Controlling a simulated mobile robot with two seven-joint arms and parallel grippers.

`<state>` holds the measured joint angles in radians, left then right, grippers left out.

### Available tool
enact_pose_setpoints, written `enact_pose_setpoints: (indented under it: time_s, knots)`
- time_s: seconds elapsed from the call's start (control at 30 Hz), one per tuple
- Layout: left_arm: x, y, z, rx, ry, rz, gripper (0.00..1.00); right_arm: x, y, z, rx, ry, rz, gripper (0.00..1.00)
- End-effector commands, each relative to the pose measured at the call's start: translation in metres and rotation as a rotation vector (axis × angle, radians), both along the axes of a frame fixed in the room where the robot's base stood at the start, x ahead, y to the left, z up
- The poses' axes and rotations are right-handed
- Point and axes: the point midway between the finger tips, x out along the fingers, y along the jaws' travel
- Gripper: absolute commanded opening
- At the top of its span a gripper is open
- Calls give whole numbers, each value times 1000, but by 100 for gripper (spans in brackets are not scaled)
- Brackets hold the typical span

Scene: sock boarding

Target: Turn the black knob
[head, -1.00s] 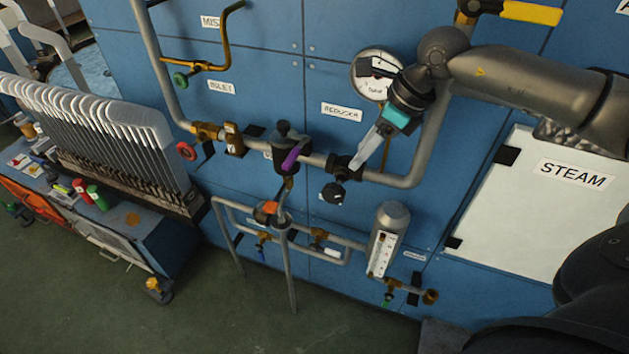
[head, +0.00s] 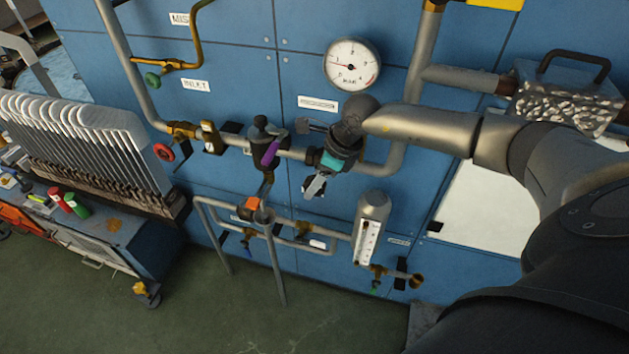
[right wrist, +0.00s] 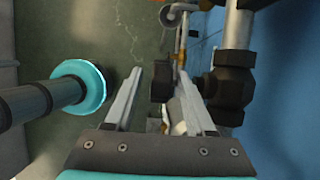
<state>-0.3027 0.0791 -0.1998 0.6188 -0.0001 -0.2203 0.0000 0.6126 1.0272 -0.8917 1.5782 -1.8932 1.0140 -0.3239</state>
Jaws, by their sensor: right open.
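The black knob (right wrist: 160,86) shows in the right wrist view between the two fingers of my right gripper (right wrist: 160,100), in front of a black valve body (right wrist: 228,86). Gaps seem to remain beside the knob, and I cannot tell whether a finger touches it. In the head view my right gripper (head: 315,187) points down along the pipe run and covers most of the knob; only a dark edge shows behind the fingers. The right gripper is open. My left gripper is not in view.
A round gauge (head: 352,65) is above. A flowmeter (head: 370,228) stands below right. Grey pipes (head: 400,130) run close by along the blue panel (head: 300,30).

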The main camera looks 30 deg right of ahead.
Motion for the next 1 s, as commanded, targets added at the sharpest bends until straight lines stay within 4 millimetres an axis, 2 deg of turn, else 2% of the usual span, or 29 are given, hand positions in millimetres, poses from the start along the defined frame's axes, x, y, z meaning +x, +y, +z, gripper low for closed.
enact_pose_setpoints:
  time_s: [0.37, 0.83, 1.0]
  knots:
    - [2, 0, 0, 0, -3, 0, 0, 1, 2, -5, 0, 0, 0, 54]
    - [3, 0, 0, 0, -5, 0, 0, 1, 1, -4, 0, 0, 0, 1]
    - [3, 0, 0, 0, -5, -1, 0, 1, 1, -4, 0, 0, -1, 0]
